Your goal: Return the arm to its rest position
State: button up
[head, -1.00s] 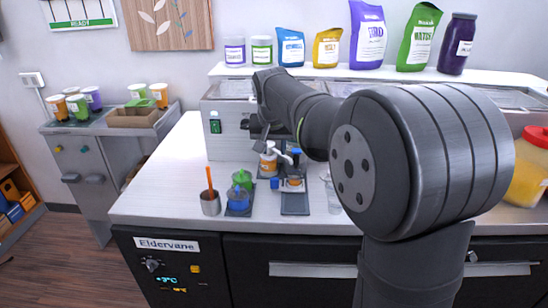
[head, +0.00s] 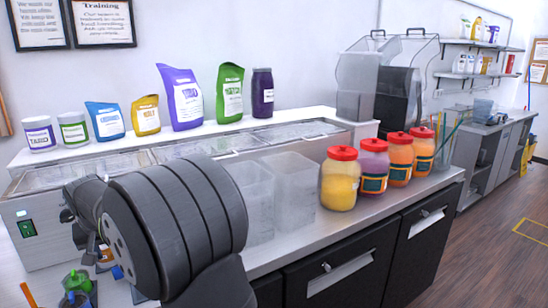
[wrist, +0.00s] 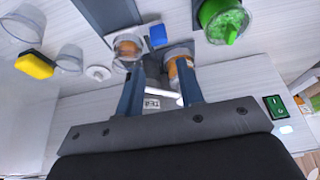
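My arm (head: 150,235) stands at the lower left of the head view and reaches over the counter. Its gripper is mostly hidden there behind the arm's large joint. In the wrist view my gripper (wrist: 158,78) has its two blue fingers spread apart with nothing clearly held between them. A cup with orange contents (wrist: 128,46) and an orange-filled bottle (wrist: 179,62) appear beyond the fingertips. Whether the fingers touch either one I cannot tell.
A green-topped container (wrist: 225,18), clear cups (wrist: 70,60) and a yellow sponge (wrist: 35,65) lie around the gripper. Red-lidded jars (head: 341,180) and clear bins (head: 290,190) stand right of the arm. Pouches (head: 182,96) line the back shelf. A green switch (head: 27,229) is at left.

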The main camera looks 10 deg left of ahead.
jog(key=x, duration=1)
jog(key=v, duration=1.7)
jog(key=x, duration=1.7)
jog(key=shift+f, duration=0.15)
jog(key=s+d, duration=0.3)
jog(key=v, duration=1.8)
jog(key=w+a+n, duration=0.1)
jog(key=n, duration=0.2)
jog(key=w+a+n+g+h, duration=0.1)
jog(key=n, duration=0.2)
jog(key=a+n, duration=0.1)
jog(key=n, duration=0.3)
jog(key=shift+w+r+g+h, duration=0.25)
jog(key=shift+w+g+h, duration=0.05)
jog(key=shift+w+h, duration=0.1)
